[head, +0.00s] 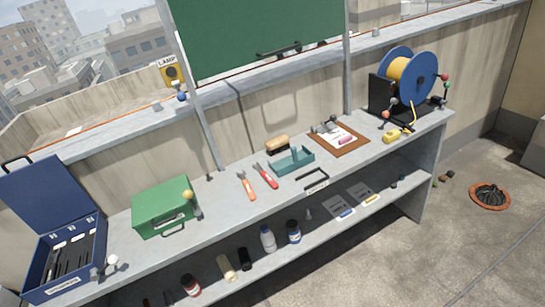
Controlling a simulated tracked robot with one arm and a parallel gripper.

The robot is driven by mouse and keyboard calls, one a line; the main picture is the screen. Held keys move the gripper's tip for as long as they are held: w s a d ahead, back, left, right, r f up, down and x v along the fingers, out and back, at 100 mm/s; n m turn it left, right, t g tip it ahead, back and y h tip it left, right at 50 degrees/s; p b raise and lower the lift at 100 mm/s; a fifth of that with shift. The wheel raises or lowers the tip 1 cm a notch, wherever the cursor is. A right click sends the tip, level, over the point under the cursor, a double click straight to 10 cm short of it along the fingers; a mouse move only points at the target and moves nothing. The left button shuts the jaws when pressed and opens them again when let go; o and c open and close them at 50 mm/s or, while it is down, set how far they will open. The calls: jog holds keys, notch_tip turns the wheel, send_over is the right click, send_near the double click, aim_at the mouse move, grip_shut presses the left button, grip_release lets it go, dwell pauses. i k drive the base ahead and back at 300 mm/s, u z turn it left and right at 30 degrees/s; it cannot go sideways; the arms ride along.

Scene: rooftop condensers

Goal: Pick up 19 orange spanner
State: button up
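A tool with an orange handle and a grey head (247,187) lies flat on the grey workbench top, near its middle. It looks like the orange spanner, but no number can be read on it. A similar tool with a red handle (265,176) lies just to its right, apart from it and roughly parallel. The orange tool is unobstructed in the head view. My gripper does not show in this view.
A green box (163,208) and an open blue toolbox (62,262) stand left on the workbench (222,212). A teal tray (293,160), clipboard (353,145) and cable reel (404,75) stand right. Floor (400,270) in front is clear.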

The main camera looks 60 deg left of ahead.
aim_at(250, 192)
jog(key=u, duration=0.35)
jog(key=i, duration=1.05)
jog(key=u, duration=0.65)
